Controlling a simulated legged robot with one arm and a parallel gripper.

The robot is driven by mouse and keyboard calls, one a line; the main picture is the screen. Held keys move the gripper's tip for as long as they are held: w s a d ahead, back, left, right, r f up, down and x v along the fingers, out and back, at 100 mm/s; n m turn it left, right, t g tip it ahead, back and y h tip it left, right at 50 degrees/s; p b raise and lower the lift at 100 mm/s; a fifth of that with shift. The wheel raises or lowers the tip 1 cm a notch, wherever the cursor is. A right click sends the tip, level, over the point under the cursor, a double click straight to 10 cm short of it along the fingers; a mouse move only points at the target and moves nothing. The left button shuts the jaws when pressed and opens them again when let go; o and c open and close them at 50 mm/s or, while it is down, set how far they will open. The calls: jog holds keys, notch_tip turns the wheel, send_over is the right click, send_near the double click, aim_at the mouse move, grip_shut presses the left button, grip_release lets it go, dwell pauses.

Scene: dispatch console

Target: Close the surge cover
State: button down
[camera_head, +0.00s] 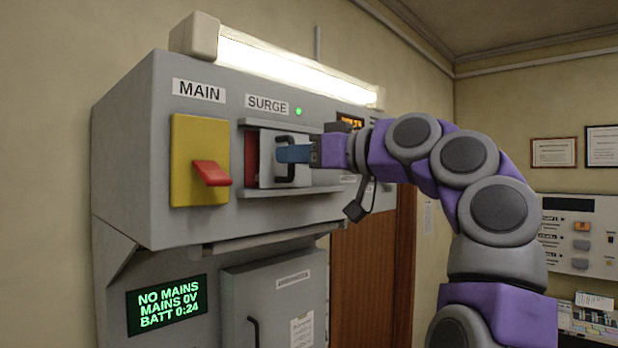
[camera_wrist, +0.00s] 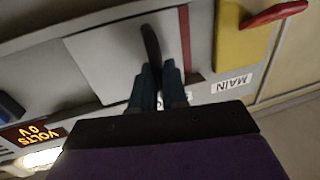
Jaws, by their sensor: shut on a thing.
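The surge cover (camera_head: 268,173) is a grey sliding panel with a black upright handle (camera_head: 290,160), under the SURGE label (camera_head: 267,104) in the head view. A red strip (camera_head: 251,158) shows at the left of the cover, so part of the opening is uncovered. My gripper (camera_head: 286,154) comes from the right with its blue fingers shut on the handle. In the wrist view the cover (camera_wrist: 115,55) fills the middle. There the dark fingers (camera_wrist: 158,88) close around the black handle (camera_wrist: 151,45), and the red strip (camera_wrist: 184,38) shows beside the cover.
A yellow MAIN plate (camera_head: 198,140) with a red lever (camera_head: 211,173) is left of the cover. A ledge (camera_head: 285,192) runs below it. A lamp (camera_head: 290,62) is above. A display (camera_head: 167,304) reads "NO MAINS". A cabinet door with a handle (camera_head: 254,333) is below.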

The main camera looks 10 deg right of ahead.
jog(key=shift+s+a+f+b, duration=0.1)
jog(key=shift+s+a+b, duration=0.15)
jog(key=shift+s+a, duration=0.3)
jog(key=shift+s+a+b, duration=0.2)
jog(key=shift+s+a, duration=0.15)
jog(key=shift+a, duration=0.3)
